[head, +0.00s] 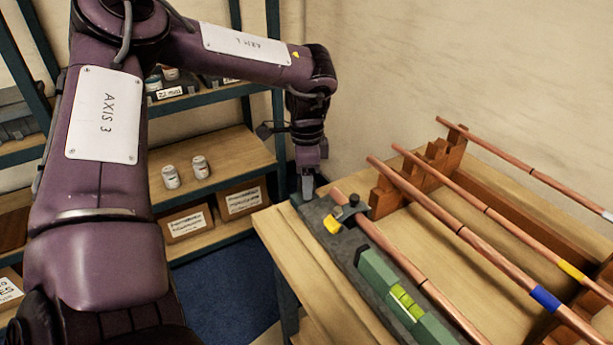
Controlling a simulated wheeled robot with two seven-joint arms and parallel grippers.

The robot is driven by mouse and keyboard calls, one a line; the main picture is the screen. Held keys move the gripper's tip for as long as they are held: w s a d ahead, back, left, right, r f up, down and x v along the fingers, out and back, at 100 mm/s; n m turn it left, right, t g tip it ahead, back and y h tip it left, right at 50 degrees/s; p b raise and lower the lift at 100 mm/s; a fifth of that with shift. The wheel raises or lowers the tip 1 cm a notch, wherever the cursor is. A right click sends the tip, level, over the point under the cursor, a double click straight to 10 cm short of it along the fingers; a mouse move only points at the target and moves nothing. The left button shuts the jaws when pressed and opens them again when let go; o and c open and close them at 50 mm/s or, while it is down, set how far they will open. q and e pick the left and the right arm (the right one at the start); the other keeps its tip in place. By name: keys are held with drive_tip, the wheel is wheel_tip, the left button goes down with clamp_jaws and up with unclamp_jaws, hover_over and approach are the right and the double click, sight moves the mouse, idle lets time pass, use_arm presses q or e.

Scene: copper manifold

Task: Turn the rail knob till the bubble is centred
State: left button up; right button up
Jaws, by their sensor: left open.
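The green spirit level (383,280) lies along the dark grey rail (345,247) at the near left side of the workbench. Its yellow-green vial (406,302) faces up with dark marks across it; the bubble is too small to place surely. My left gripper (308,190) points down at the far end of the rail, its jaws open, with its fingers at or just above that end. My right gripper is out of view.
Several copper pipes (437,211) rest across stepped wooden supports (420,167) to the right, some with blue or yellow bands. Shelves (235,158) with jars and boxes stand behind at the left. The wall is close behind the bench. Bare wood (287,243) lies left of the rail.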

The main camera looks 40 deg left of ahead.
use_arm(q)
drive_tip(key=c, duration=1)
drive_tip(key=shift+m, duration=0.3)
drive_tip(key=shift+m+b, duration=0.6)
drive_tip(key=shift+m, duration=0.3)
drive_tip(key=m, duration=0.2)
drive_tip(key=shift+m+b, duration=0.3)
drive_tip(key=shift+b, duration=0.05)
drive_tip(key=m, duration=0.3)
drive_tip(key=shift+m, duration=1.8)
